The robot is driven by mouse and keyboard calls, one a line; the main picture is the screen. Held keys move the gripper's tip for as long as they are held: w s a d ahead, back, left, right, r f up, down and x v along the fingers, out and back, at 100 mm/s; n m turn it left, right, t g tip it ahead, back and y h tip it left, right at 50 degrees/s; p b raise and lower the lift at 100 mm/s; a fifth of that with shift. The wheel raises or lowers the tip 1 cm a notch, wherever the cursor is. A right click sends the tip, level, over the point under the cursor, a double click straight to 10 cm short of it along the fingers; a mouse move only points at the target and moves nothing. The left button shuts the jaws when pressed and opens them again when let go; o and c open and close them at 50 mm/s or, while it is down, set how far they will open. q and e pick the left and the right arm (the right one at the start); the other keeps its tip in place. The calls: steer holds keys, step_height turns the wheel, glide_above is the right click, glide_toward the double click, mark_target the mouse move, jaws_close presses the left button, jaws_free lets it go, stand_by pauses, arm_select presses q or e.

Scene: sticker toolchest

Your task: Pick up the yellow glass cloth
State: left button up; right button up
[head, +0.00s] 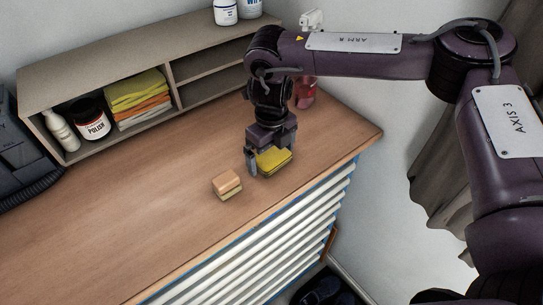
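A folded yellow cloth (273,161) lies on the wooden top of the chest, right of the middle, below my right gripper (270,160). My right gripper points down with its fingers spread wide. One finger stands at the cloth's left edge and the other is at its right side, partly hidden. I cannot tell whether the fingers touch the cloth. More folded cloths (139,98), yellow, orange and white, are stacked in the shelf at the left. My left gripper is out of view.
A small tan and yellowish block (227,184) stands just left of the gripper. A red container (305,92) stands behind my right arm. The shelf (185,58) holds a polish jar (91,119) and a white bottle (60,130). The worktop's left part is clear.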

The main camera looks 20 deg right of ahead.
mark_target(271, 155)
steer(key=c, duration=0.8)
steer(key=shift+r, duration=0.1)
step_height(271, 155, up, 20)
steer(key=shift+b, duration=0.3)
